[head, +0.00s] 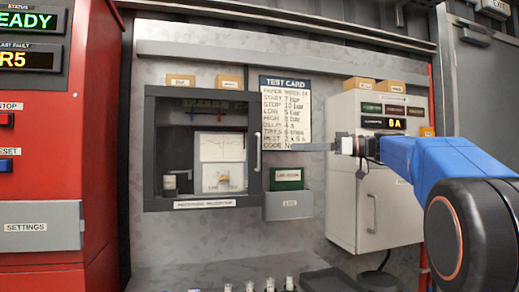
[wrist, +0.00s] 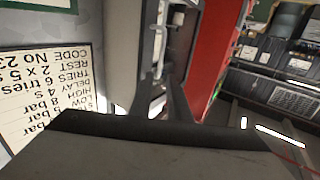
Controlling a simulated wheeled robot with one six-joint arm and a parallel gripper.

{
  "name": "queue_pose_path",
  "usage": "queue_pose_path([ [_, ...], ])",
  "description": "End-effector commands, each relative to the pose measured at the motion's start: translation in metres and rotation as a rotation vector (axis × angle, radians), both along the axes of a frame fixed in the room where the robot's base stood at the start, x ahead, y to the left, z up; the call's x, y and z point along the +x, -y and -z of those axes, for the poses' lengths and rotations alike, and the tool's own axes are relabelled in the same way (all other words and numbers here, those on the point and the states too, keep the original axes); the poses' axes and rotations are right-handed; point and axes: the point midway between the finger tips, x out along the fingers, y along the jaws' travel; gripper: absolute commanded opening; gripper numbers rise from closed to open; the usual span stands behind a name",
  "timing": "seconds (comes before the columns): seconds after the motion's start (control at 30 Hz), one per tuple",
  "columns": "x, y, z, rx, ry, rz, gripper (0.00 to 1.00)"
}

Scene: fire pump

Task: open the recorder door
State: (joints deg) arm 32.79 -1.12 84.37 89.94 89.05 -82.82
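The recorder (head: 148,150) is a dark-framed cabinet on the grey wall, with a paper chart and a small instrument behind its window. Its door looks shut. A pale upright handle (head: 257,152) stands at the door's right edge; a grey bar that looks like this handle shows in the wrist view (wrist: 160,42). My gripper (head: 296,147) reaches in from the right at the handle's height. Its fingertips are right of the handle, apparently apart from it, in front of the test card's lower edge.
The test card (head: 284,84) hangs right of the recorder. A grey holder (head: 289,206) with a green item sits below it. A white cabinet (head: 374,212) stands on the right, behind my arm. A red panel (head: 98,130) stands left. Small items line the bench below.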

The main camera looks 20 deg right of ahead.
Motion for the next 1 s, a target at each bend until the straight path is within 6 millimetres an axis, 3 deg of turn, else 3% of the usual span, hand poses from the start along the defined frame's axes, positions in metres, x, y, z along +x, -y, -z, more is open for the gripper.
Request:
queue_pose_path([
  [0.7,0.063,-0.096,0.001,0.0,-0.002,-0.002,0.16],
  [1.0,0.078,-0.117,0.0,0.0,-0.002,-0.001,0.16],
])
